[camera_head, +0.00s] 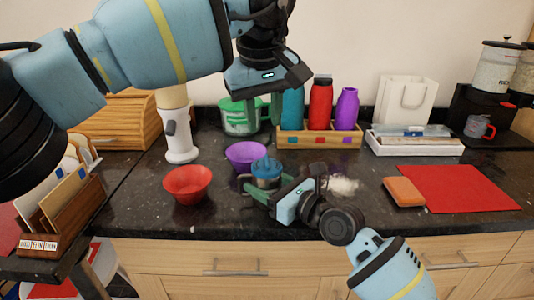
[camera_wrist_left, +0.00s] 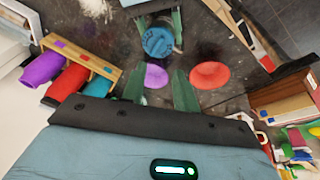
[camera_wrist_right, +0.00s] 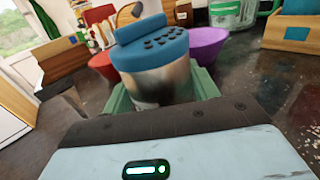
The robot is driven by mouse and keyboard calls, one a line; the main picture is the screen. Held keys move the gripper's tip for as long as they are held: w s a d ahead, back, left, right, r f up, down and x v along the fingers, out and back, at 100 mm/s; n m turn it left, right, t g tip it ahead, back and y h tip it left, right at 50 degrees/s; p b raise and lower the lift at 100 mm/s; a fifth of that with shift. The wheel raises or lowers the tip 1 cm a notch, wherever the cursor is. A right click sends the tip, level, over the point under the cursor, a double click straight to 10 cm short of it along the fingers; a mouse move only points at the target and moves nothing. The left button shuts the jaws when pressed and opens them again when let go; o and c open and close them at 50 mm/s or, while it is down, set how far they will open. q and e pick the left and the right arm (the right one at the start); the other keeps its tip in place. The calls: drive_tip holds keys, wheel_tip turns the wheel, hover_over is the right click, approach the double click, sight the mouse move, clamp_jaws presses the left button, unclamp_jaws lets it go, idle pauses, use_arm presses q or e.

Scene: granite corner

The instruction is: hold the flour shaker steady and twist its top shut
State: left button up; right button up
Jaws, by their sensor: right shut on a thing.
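The flour shaker (camera_head: 267,181) is a small metal can with a blue perforated top (camera_head: 267,166). It stands upright near the middle of the counter, and it fills the upper middle of the right wrist view (camera_wrist_right: 160,80). My right gripper (camera_head: 258,190) is shut on the shaker's body, one green finger on each side. My left gripper (camera_head: 263,112) is above and behind the shaker, pointing down, open and empty. In the left wrist view the blue top (camera_wrist_left: 158,42) lies beyond the open fingers. Whether the top is fully closed cannot be told.
A purple bowl (camera_head: 245,155) sits close behind the shaker, and a red bowl (camera_head: 188,183) is to its left. A wooden rack (camera_head: 300,140) with bottles stands behind. Spilled flour (camera_head: 343,186), an orange sponge (camera_head: 404,192) and a red mat (camera_head: 465,190) lie right.

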sight(267, 160)
use_arm(q)
drive_tip(key=m, duration=0.1)
drive_tip(key=s+r+m+t, duration=0.1)
drive_tip(key=m, duration=0.1)
drive_tip(key=shift+d+m, duration=0.3)
drive_tip(key=shift+d, duration=0.1)
drive_tip(key=x, duration=1.2)
drive_tip(key=shift+a, duration=0.2)
drive_tip(key=shift+c, duration=0.3)
drive_tip(key=shift+y, duration=0.3)
clamp_jaws()
